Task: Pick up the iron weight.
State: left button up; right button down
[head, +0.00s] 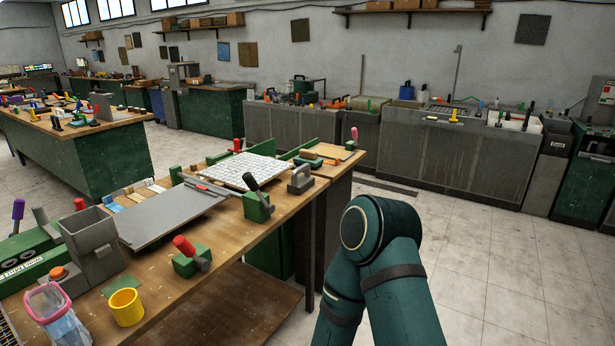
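A grey block with a loop handle, which looks like the iron weight (300,180), stands upright on the wooden bench (250,243) near its right edge. It sits just right of a green block holding a dark-handled tool (257,205) and in front of a white mosaic sheet (235,170). Nothing is holding the weight. A dark green arm of mine rises at the bottom centre, right of the bench and well apart from the weight. Neither of my grippers shows in the head view.
A grey board (172,217), a red-handled tool in a green block (191,256), a yellow cup (126,306), a grey bin (92,240) and a pink-rimmed clear container (55,312) crowd the bench. Tiled floor (480,270) to the right is clear.

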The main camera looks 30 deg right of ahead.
aim_at(298, 186)
jog(key=i+l, duration=0.2)
jog(key=l, duration=0.2)
jog(key=i+l, duration=0.25)
jog(key=l, duration=0.15)
jog(key=i+l, duration=0.2)
jog(key=l, duration=0.2)
jog(key=i+l, duration=0.2)
jog(key=l, duration=0.2)
jog(key=i+l, duration=0.2)
jog(key=l, duration=0.2)
jog(key=i+l, duration=0.25)
jog(key=l, duration=0.15)
jog(key=i+l, duration=0.2)
jog(key=l, duration=0.2)
